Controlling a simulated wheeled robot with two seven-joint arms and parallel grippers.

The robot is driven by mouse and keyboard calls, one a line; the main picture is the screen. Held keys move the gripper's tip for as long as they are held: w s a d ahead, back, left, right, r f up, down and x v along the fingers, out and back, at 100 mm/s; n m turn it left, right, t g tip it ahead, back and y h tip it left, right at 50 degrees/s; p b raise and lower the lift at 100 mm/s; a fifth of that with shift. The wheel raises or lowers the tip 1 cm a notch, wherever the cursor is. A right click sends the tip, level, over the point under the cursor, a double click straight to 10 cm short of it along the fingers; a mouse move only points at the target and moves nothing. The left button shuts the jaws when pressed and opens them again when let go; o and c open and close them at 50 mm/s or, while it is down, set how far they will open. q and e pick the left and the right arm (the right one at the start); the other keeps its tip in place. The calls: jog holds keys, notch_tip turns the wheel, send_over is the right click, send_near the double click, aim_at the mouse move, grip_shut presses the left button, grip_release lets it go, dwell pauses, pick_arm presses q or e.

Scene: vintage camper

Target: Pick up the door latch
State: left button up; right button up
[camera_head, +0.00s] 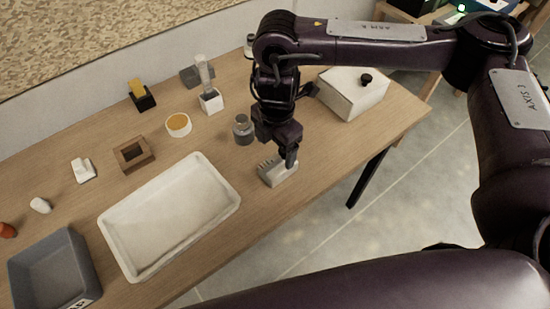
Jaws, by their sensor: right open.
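My right gripper (289,160) reaches down from above at the table's front edge, right of centre. It is open, with its fingers at a small grey block with notches along its top (277,174). I cannot tell whether they touch it. No part is clearly recognisable as the door latch. The notched block or a small white fitting on a flat base (83,169), at the left of the table, could be it. The fingers partly cover the block's right end. My left gripper is not in view.
On the wooden table (300,215) are a white tray (232,206), a grey bin (84,258), a white box with a black knob (345,100), a grey jar (243,133) and a brown hollow block (122,168). Bare tabletop lies right of the gripper.

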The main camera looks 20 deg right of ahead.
aim_at(278, 161)
jog(key=shift+w+d+f, duration=0.1)
jog(key=shift+d, duration=0.3)
jog(key=shift+f, duration=3.55)
jog(key=shift+c, duration=0.3)
jog(key=c, duration=1.2)
jog(key=shift+c, duration=0.2)
